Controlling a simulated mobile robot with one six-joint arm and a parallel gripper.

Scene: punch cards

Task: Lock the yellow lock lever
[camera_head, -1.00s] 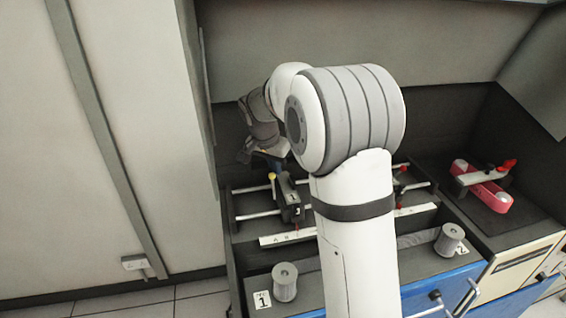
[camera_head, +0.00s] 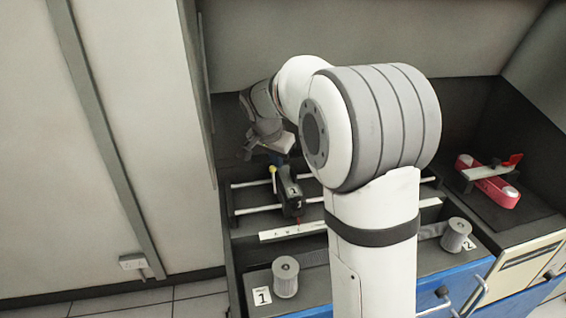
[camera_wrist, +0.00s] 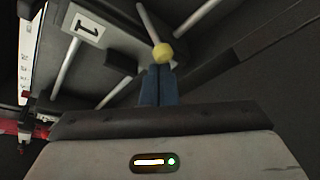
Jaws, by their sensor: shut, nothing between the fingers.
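The yellow knob of the lock lever (camera_head: 273,170) is at the left side of a black carriage (camera_head: 290,190) marked 1, on metal rails. In the wrist view the yellow knob (camera_wrist: 162,51) shows at the end of a thin metal rod, beside the carriage (camera_wrist: 100,45). My gripper (camera_head: 275,159) is just behind the knob in the head view. In the wrist view its blue fingers (camera_wrist: 158,80) are shut and empty, with their tips right at the knob. I cannot tell whether they touch it.
Two grey spools (camera_head: 285,277) (camera_head: 456,235) stand on the front ledge. A red and white device (camera_head: 488,182) sits in the bay at right. A wall panel (camera_head: 130,120) rises close on the left. My arm hides the middle of the rails.

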